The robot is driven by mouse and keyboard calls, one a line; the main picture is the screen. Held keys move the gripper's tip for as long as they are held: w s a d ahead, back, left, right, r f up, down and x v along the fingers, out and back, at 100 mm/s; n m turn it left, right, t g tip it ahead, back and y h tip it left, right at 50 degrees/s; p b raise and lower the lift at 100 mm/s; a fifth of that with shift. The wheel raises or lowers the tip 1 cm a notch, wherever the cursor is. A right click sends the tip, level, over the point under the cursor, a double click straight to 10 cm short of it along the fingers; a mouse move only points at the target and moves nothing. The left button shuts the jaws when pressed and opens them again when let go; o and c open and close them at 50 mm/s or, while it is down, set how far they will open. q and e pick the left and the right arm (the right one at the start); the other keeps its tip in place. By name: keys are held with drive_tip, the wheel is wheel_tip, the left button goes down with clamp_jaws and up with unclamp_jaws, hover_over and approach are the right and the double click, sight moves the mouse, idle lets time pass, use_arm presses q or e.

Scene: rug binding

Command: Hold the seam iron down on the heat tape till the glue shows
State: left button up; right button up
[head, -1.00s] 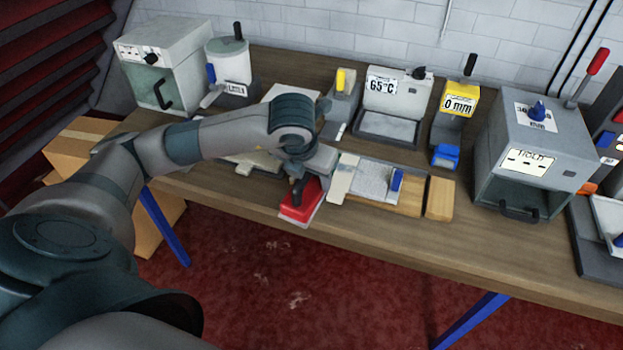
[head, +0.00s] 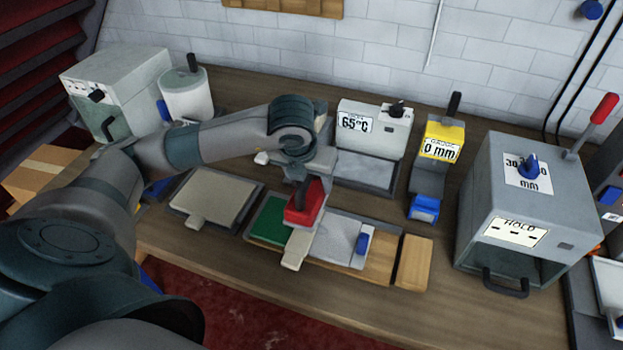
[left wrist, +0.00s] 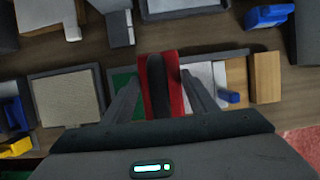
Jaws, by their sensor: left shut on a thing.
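The seam iron (head: 303,212) is a red block with a black handle. My left gripper (head: 311,186) is shut on that handle, and the left wrist view shows the red iron (left wrist: 175,88) between the fingers. The iron is over the join between a green piece (head: 265,222) and a light grey piece (head: 341,238) on the work board. A beige strip (head: 295,249), seemingly the heat tape, runs out from under the iron towards the front. I cannot tell whether the iron presses on it, and no glue is visible. My right gripper is not in view.
A blue clamp (head: 363,243) stands on the grey piece. A beige plate (head: 212,198) lies to the left. The 65°C unit (head: 370,135), yellow 0 mm gauge (head: 441,140) and grey HOLD box (head: 525,190) stand behind and right. The table front is clear.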

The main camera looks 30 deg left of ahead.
sight(311, 197)
use_arm(q)
drive_tip(key=shift+s+r, duration=0.1)
drive_tip(key=shift+r, duration=0.1)
drive_tip(key=shift+f, duration=0.2)
drive_tip(key=shift+f+b, duration=1.5)
drive_tip(key=shift+f, duration=1.3)
drive_tip(key=shift+f+b, duration=0.55)
idle(2.5)
drive_tip(key=shift+r, duration=0.15)
idle(1.5)
